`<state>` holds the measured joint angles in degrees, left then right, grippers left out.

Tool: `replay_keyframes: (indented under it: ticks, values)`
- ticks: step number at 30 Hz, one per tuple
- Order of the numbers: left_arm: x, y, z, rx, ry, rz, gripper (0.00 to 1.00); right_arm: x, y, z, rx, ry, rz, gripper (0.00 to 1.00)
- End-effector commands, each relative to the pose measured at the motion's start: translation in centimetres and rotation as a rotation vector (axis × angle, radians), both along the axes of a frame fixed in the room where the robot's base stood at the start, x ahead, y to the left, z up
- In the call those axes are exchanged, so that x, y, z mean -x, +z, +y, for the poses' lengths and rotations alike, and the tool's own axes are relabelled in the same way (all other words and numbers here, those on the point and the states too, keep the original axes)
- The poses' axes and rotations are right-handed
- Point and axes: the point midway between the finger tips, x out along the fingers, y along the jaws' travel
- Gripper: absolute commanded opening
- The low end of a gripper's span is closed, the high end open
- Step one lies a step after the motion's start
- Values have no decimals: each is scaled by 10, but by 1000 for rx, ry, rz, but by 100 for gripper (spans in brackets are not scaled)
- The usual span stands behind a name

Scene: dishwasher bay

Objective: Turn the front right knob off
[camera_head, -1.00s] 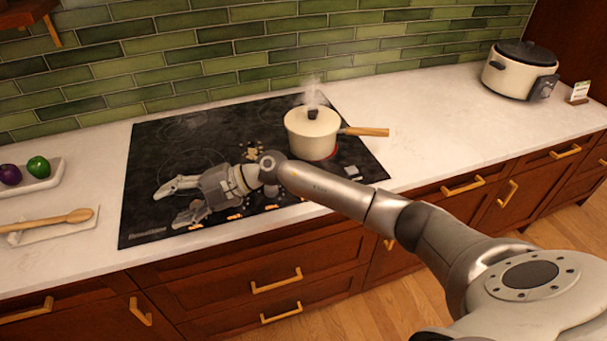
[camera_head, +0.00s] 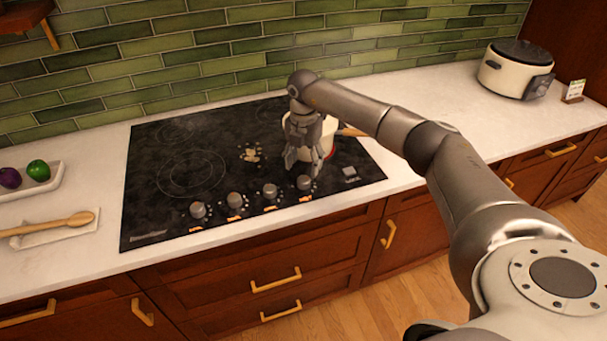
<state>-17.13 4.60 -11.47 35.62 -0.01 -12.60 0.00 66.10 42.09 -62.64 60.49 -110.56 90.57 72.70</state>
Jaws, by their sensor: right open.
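The black cooktop (camera_head: 140,200) has a row of several grey knobs along its front edge. The rightmost knob (camera_head: 305,183) sits just below my right gripper (camera_head: 303,172), with an orange mark in front of it. To its left are another knob (camera_head: 270,190), a third (camera_head: 235,200) and the leftmost (camera_head: 198,210). My right gripper is open and points down, its fingers near the rightmost knob. I cannot tell whether they touch it. My left gripper is not in view.
A cream pot (camera_head: 326,129) stands on the right burner, mostly hidden behind my right gripper; red glow shows at its base. Its wooden handle (camera_head: 352,132) points right. A rice cooker (camera_head: 510,75) stands far right. A spoon (camera_head: 60,222) lies on a rest at left.

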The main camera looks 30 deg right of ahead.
Motion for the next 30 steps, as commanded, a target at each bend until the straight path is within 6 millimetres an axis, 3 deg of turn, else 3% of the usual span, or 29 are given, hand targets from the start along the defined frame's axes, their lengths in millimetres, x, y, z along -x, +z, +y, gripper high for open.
replay_keyframes:
  ticks: [9,21,30]
  values:
    - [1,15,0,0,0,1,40,0,-50,1,-2,0,1,55]
    - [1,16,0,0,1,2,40,0,-60,0,-2,2,-1,55]
    - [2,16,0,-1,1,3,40,0,-60,0,-2,2,-1,19]
